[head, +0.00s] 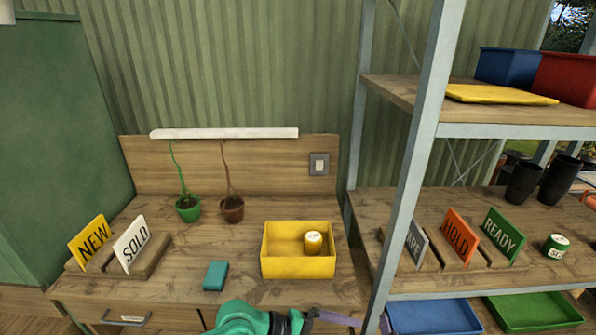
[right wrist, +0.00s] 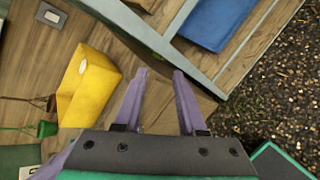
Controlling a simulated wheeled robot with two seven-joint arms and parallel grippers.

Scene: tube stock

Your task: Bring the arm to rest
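My right gripper (head: 352,319) shows at the bottom edge of the head view, its purple fingers pointing right, in front of the bench and close to the shelf post. In the right wrist view the right gripper's (right wrist: 162,78) two fingers stand apart with nothing between them. My teal right arm (head: 245,318) is partly cut off by the lower edge of the head view. My left gripper is in neither view.
The shelf's grey post (head: 416,160) rises close to the right gripper. A blue tray (head: 433,317) lies low at right.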

